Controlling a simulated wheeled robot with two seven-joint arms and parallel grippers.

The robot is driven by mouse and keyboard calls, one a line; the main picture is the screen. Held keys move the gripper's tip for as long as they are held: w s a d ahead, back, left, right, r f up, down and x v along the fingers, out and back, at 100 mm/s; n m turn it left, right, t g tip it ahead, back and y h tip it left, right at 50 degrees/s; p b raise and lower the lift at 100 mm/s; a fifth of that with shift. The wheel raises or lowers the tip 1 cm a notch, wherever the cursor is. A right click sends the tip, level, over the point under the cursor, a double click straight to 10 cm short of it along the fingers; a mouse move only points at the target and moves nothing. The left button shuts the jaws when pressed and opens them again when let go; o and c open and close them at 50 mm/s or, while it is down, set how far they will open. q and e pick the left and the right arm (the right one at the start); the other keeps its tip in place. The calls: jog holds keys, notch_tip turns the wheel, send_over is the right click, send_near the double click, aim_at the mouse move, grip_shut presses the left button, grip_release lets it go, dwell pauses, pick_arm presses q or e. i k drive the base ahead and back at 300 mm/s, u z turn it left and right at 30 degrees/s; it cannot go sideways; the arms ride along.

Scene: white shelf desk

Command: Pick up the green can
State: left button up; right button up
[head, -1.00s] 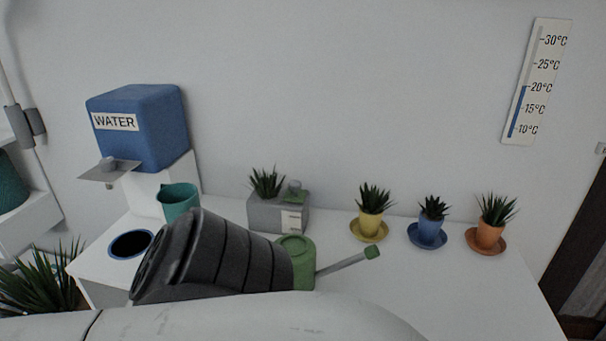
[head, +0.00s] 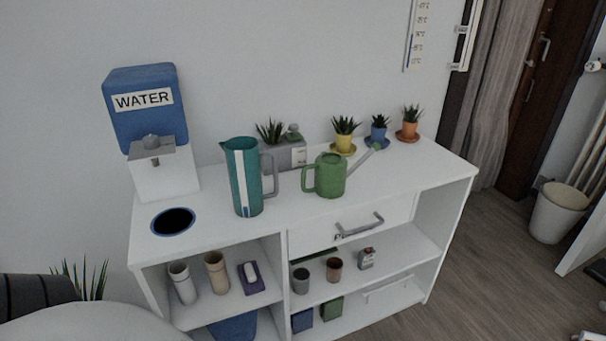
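The green can (head: 330,177) is a watering can standing upright on the white desk top (head: 390,188). Its loop handle is on the left, and its long spout points up to the right towards the blue plant pot. Part of my own arm shows at the bottom left, well apart from the can. Neither of my grippers is in view.
A tall teal pitcher (head: 241,178) stands close left of the can. A blue water dispenser (head: 145,110) and a round hole (head: 173,221) are further left. Potted plants in yellow (head: 344,143), blue (head: 378,135) and orange (head: 409,130) pots stand behind. The desk's right end is clear.

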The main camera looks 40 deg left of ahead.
aim_at(331, 173)
jog(key=u, duration=1.75)
